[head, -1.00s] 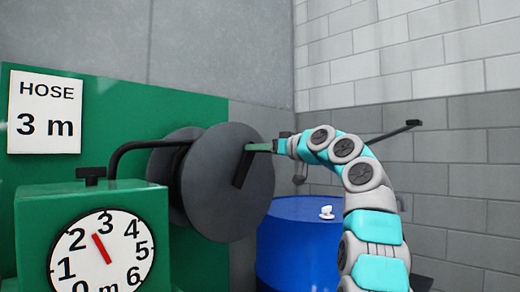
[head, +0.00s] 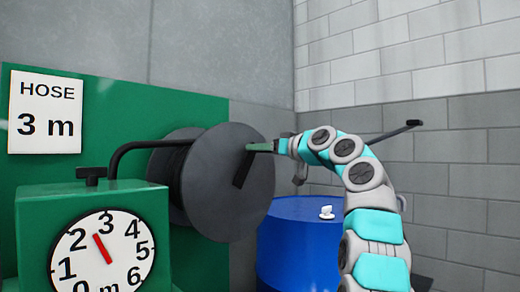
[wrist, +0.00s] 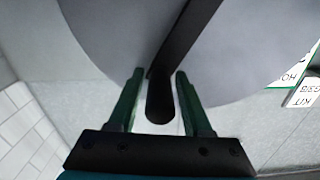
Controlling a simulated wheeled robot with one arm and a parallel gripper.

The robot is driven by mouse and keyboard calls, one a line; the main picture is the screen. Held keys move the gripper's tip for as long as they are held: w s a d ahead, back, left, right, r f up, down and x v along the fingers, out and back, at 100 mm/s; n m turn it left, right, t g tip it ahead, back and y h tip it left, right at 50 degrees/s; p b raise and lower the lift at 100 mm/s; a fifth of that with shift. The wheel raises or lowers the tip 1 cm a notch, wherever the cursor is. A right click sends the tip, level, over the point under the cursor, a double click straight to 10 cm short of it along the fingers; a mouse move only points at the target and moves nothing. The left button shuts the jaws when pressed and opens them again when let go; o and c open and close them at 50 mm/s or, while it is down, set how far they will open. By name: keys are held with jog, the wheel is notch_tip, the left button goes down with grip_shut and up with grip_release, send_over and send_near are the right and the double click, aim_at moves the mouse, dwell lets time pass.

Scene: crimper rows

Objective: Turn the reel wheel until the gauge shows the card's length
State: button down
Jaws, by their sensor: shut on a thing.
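The grey reel wheel (head: 228,205) stands in front of a green panel, with a dark crank bar (head: 243,170) on its face. My gripper (head: 258,147) is shut on the crank's handle at the upper right of the wheel. The wrist view shows the dark handle (wrist: 160,103) between the two green fingers. The gauge (head: 102,252) on the green box has a red needle pointing between 2 and 3, a little closer to 3. Its lower edge is cut off. The card (head: 46,112) reads "HOSE 3 m".
A blue drum (head: 300,235) with a small white object (head: 326,212) on top stands right of the wheel, below my arm. A black pipe (head: 135,150) runs from the gauge box to the reel. A brick wall (head: 440,160) is behind at right.

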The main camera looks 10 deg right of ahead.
aim_at(260, 161)
jog(key=m, duration=0.1)
jog(key=w+d+f+m, duration=0.1)
jog(key=d+f+m, duration=0.1)
jog(key=shift+w+d+f+m+p, duration=0.1)
jog(key=shift+w+f+m+p, duration=0.2)
jog(key=shift+p, duration=0.1)
jog(key=shift+w+d+f+m, duration=0.35)
jog(key=shift+d+f+m, duration=0.1)
jog(key=shift+f+m, duration=0.35)
jog(key=c, duration=0.7)
grip_release()
jog(key=shift+o, duration=0.5)
jog(key=shift+r, duration=0.15)
jog(key=shift+s, duration=0.1)
jog(key=shift+s+d, duration=0.1)
jog(key=b+v, duration=0.1)
jog(key=v, duration=0.6)
jog(key=shift+s, duration=0.2)
jog(key=shift+d, duration=0.15)
